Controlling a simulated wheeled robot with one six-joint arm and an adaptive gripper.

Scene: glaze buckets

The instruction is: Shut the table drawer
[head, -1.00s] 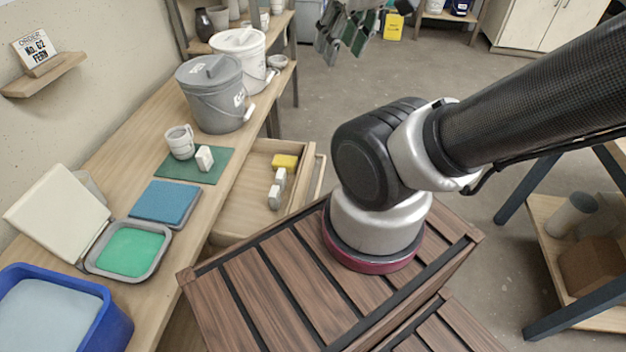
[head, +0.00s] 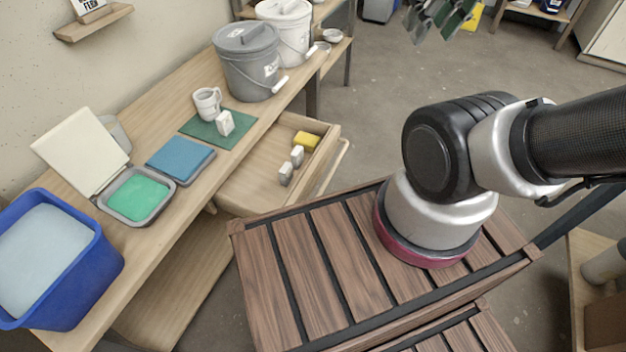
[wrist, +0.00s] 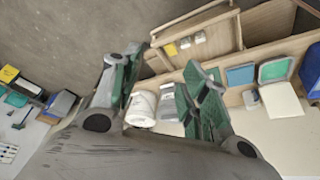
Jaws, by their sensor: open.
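The table drawer (head: 262,190) is pulled out from the long wooden table, with its front panel and bar handle (head: 333,165) facing right. Inside it are a yellow block (head: 306,140) and two small whitish blocks (head: 291,165). In the wrist view the open drawer (wrist: 205,22) shows at the top, beyond the fingertips. My gripper (head: 440,18) is at the top of the head view, partly cut off by the frame edge and apart from the drawer. In the wrist view its green-padded fingers (wrist: 160,80) are spread, with nothing held between them.
On the table (head: 185,240) stand a grey bucket (head: 247,65), a white bucket (head: 285,30), a mug (head: 207,102), a blue pad (head: 180,160), a green tray (head: 138,195) and a blue tub (head: 55,260). Open floor (head: 375,110) lies right of the drawer.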

